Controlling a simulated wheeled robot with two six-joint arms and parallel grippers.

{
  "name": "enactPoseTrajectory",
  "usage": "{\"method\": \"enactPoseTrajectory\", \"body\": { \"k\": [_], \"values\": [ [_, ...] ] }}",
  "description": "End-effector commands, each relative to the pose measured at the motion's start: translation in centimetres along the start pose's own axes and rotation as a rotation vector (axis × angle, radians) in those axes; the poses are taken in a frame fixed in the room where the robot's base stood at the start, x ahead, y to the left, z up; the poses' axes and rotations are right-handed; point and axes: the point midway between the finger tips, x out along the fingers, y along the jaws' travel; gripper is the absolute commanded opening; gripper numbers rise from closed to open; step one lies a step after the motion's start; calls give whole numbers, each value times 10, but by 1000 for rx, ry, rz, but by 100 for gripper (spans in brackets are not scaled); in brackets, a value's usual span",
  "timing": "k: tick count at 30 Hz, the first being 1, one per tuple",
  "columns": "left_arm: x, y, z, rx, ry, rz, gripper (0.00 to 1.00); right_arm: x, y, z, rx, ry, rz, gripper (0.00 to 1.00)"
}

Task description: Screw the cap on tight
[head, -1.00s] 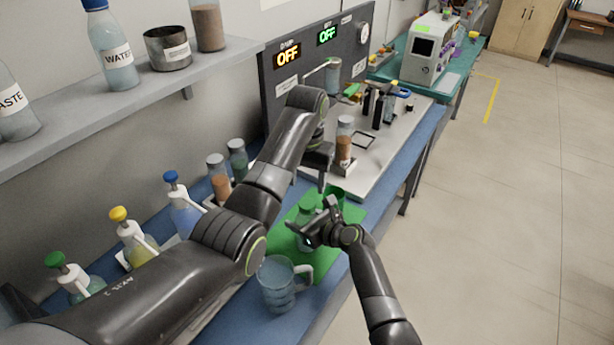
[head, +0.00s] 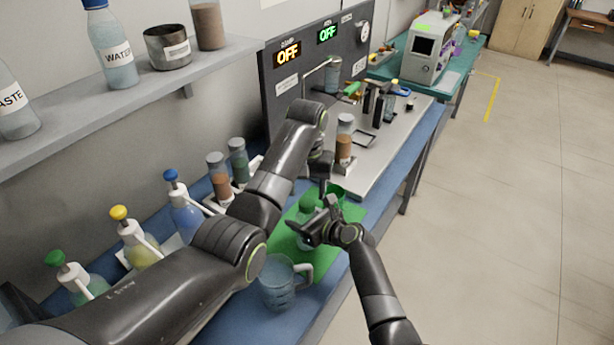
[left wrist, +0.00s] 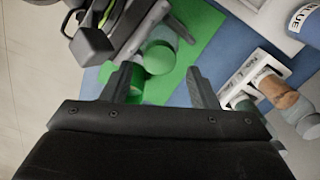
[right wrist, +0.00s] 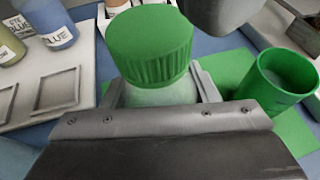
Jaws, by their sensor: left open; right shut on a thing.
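A bottle with a pale green body (right wrist: 160,95) stands on the green mat, with a ribbed green cap (right wrist: 150,45) on its top. How tightly the cap sits cannot be told. My right gripper (head: 314,226) is shut around the bottle just below the cap. My left gripper (head: 322,183) is open and empty, close to the bottle. Its dark edge shows behind the cap in the right wrist view. In the left wrist view the cap (left wrist: 158,56) lies between and beyond the spread fingers (left wrist: 160,85).
An empty-looking green cup (right wrist: 276,80) stands beside the bottle on the green mat (head: 325,262). A clear beaker (head: 279,284) stands at the mat's near edge. A rack with vials (head: 220,178) and several pump bottles line the wall side. A metal plate (head: 385,160) lies beyond.

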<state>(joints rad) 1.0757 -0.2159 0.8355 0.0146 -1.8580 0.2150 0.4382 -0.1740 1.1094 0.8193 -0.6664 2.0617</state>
Motion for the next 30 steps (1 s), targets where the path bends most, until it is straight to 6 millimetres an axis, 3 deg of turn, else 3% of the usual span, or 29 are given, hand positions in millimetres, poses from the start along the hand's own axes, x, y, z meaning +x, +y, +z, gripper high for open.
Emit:
{"method": "enactPoseTrajectory", "body": {
  "k": [7, 19, 30],
  "values": [
    [30, 0, 0, 0, -1, -1, 54, 0, 0, 0, 0, 0, 0, 0],
    [36, 0, 0, 0, 0, 0, 53, 0, 0, 0, 0, 0, 0, 0],
    [36, 0, 0, 0, 0, 0, 6, 0, 0, 0, 0, 0, 0, 0]
  ]
}}
